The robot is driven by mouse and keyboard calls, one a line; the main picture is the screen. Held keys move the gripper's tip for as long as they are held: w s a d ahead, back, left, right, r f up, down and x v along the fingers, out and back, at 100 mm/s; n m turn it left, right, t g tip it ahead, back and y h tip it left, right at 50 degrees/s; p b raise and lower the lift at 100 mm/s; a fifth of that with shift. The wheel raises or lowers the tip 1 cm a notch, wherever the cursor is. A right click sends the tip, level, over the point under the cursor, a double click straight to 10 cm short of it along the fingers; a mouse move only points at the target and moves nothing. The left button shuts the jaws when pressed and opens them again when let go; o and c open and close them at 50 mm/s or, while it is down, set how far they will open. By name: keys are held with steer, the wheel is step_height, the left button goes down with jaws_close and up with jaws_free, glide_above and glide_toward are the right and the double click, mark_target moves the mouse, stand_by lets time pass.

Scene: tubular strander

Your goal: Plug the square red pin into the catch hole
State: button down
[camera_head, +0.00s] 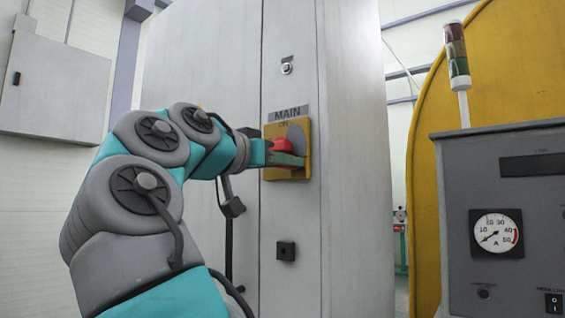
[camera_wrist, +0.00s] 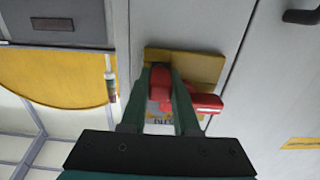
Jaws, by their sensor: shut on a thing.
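My gripper (camera_head: 287,159) is at the yellow MAIN switch plate (camera_head: 302,132) on the grey cabinet. Its green fingers are shut on a red piece (camera_head: 282,145). In the wrist view the red piece (camera_wrist: 161,88) shows between the fingers (camera_wrist: 172,88), and a red part (camera_wrist: 206,103) sticks out to the right past one finger. I cannot tell whether this is the square pin or the switch's own handle. A small black square fitting (camera_head: 286,251) with a dark centre, possibly the catch hole, sits lower on the cabinet. Nothing is in it.
A keyhole-like fitting (camera_head: 287,66) is above the switch. A grey console (camera_head: 505,270) with a gauge (camera_head: 496,233) and a signal tower (camera_head: 457,57) stands at right, before a large yellow guard (camera_head: 425,190). The cabinet face below the switch is mostly clear.

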steer(key=shift+w, duration=0.1)
steer(key=c, duration=0.6)
jaws_free()
steer(key=shift+d, duration=0.1)
